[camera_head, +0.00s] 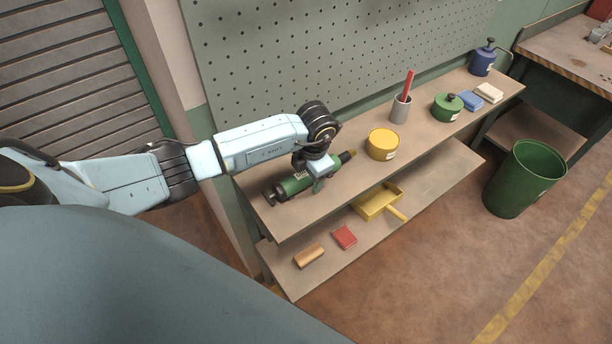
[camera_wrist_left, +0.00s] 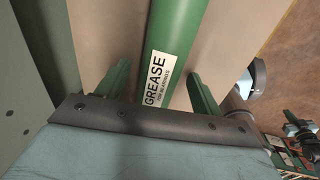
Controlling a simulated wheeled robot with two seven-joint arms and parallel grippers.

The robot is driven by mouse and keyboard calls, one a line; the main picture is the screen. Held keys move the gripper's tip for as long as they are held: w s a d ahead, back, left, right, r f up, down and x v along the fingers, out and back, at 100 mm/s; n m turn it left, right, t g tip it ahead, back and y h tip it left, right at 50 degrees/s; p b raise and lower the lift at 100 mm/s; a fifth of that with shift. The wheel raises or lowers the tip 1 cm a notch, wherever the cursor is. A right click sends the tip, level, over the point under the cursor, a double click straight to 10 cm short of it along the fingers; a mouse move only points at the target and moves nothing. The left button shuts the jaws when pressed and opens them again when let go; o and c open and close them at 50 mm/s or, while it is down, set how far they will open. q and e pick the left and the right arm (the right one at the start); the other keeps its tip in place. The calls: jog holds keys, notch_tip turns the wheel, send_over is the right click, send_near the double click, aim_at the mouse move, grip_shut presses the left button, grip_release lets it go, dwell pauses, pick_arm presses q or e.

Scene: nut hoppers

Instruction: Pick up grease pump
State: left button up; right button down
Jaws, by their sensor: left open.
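The grease pump (camera_head: 288,188) is a green cylinder with dark ends and a white label, lying on the upper shelf at its left end. In the left wrist view the green barrel (camera_wrist_left: 176,40) shows its GREASE label. My left gripper (camera_head: 317,184) is over the pump and hides its middle. It is open, with its green fingers (camera_wrist_left: 157,75) on either side of the barrel and a gap visible on both sides. I cannot tell how far down the fingers reach. My right gripper is not in view.
On the upper shelf (camera_head: 350,188) stand a yellow tin (camera_head: 382,145), a grey cup (camera_head: 400,110) with a red stick, a green pot (camera_head: 446,108) and a blue can (camera_head: 482,62). The lower shelf holds a yellow dustpan (camera_head: 377,204). A perforated panel (camera_head: 300,60) rises behind.

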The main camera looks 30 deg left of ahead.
pick_arm(q)
grip_shut()
notch_tip(320, 180, up, 10)
jog(key=shift+r+b, duration=0.1)
jog(key=shift+b, duration=0.45)
jog(key=c, duration=0.6)
grip_release()
grip_shut()
